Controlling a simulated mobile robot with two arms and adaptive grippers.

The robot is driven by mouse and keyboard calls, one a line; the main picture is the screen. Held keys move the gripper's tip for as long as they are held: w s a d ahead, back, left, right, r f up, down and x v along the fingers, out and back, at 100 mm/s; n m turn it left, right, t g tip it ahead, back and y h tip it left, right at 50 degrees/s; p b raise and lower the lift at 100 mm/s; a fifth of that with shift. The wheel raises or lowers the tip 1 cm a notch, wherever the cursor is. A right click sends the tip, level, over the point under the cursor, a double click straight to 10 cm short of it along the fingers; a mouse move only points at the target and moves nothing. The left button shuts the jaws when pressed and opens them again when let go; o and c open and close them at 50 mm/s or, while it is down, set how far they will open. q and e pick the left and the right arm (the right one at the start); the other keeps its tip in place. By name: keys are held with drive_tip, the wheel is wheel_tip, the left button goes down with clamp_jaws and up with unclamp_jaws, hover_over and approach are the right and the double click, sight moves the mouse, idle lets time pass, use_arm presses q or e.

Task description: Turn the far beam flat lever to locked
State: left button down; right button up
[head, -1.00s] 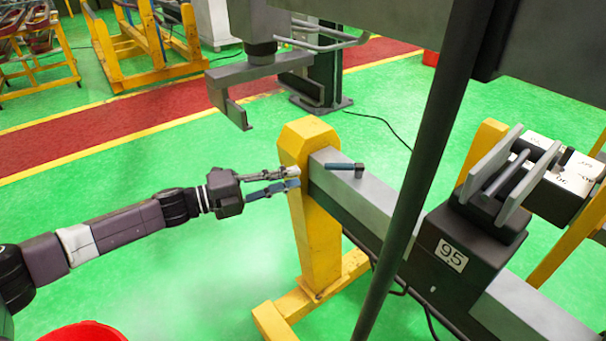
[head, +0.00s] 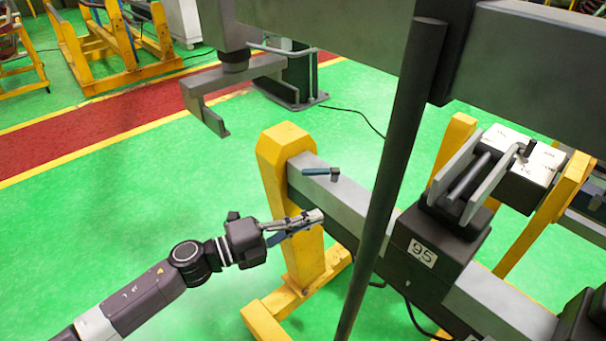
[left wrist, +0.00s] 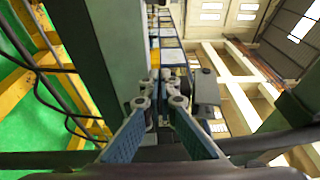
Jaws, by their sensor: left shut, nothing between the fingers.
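The far beam flat lever (head: 320,171) is a small blue bar with a dark pivot at its right end. It lies on top of the grey beam (head: 350,208), near the beam's far end, and points left in the head view. My left gripper (head: 318,219) is shut and empty, below the lever in the picture and in front of the yellow post. It looks apart from the lever. In the left wrist view the closed fingers (left wrist: 160,80) point along the beam's side. I cannot clearly make out the lever there. My right gripper is not in view.
A yellow post (head: 286,165) carries the beam's end. A dark slanted pole (head: 391,175) crosses in front of the beam. A dark block marked 95 (head: 425,252) sits farther along the beam. An overhead grey hook (head: 208,112) hangs at upper left. Green floor lies open at left.

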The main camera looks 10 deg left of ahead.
use_arm(q)
drive_tip(key=s+a+r+n+t+y+p, duration=0.1)
drive_tip(key=s+a+n+t+y+p, duration=0.15)
drive_tip(key=a+n+t+y, duration=0.35)
drive_tip(key=m+g+p, duration=0.1)
drive_tip(key=m+p, duration=0.1)
drive_tip(key=p, duration=0.1)
approach(315, 175)
drive_tip(key=d+x, duration=0.1)
drive_tip(key=x, duration=0.4)
drive_tip(key=shift+w+a+h, duration=0.35)
drive_tip(key=shift+w+h, duration=0.05)
drive_tip(key=shift+w, duration=0.05)
